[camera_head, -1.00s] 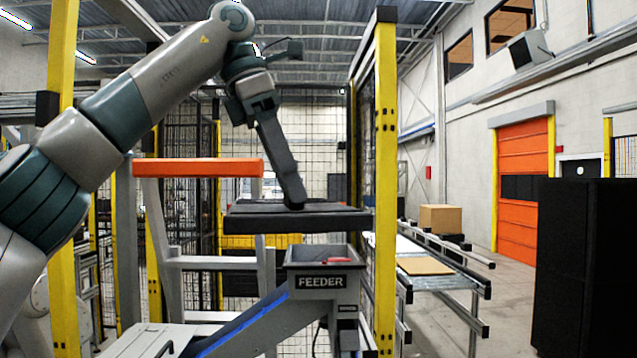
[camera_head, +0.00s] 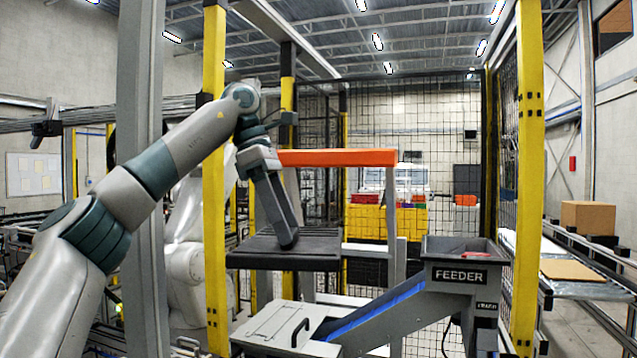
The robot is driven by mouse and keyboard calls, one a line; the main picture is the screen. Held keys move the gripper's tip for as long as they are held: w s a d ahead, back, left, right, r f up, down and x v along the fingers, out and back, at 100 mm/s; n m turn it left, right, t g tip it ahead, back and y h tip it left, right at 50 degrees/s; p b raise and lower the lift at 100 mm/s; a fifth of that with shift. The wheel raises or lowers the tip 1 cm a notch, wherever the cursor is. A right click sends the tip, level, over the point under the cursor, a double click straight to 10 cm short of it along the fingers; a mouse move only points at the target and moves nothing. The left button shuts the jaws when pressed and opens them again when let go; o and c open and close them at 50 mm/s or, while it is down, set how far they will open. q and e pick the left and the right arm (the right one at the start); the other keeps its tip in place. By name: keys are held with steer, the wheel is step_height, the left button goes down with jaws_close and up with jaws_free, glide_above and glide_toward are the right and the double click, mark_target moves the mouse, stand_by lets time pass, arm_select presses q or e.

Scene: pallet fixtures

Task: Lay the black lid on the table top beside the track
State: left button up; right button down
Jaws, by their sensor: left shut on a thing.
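The black lid (camera_head: 322,250) is a flat dark slab held roughly level in mid-air, left of centre. My left gripper (camera_head: 288,243) reaches down to it from above and is shut on it; the exact grip on the lid is hard to make out, dark on dark. The lid is left of the hopper marked FEEDER and higher than the grey housing below. I cannot pick out the track or the bare table top with certainty. My right gripper is out of view.
The FEEDER hopper (camera_head: 461,262) with its blue-edged chute (camera_head: 385,306) stands to the right. A grey housing with a handle (camera_head: 283,326) is below the lid. Yellow posts (camera_head: 214,180) (camera_head: 527,170) and an orange-topped frame (camera_head: 340,158) stand nearby. A conveyor (camera_head: 590,288) carries cardboard at right.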

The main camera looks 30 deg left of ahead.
arm_select(q)
steer(key=s+d+f+m+g, duration=0.25)
steer(key=f+m, duration=0.35)
steer(key=f, duration=0.8)
steer(key=s+d+f+m+g, duration=0.1)
steer(key=d+f+m+g, duration=0.15)
steer(key=f+m, duration=0.8)
steer(key=s+d+f+m+y+b, duration=0.2)
steer(key=s+d+f+m, duration=0.1)
steer(key=d+f, duration=0.4)
steer(key=s+d+f+m+g+y+b, duration=0.1)
steer(key=s+d+f+m+y, duration=0.1)
steer(key=d+f, duration=0.6)
step_height(320, 180, down, 4)
steer(key=s+m, duration=0.1)
steer(key=s, duration=0.1)
steer(key=shift+s+m+b, duration=0.35)
steer(key=shift+d, duration=0.1)
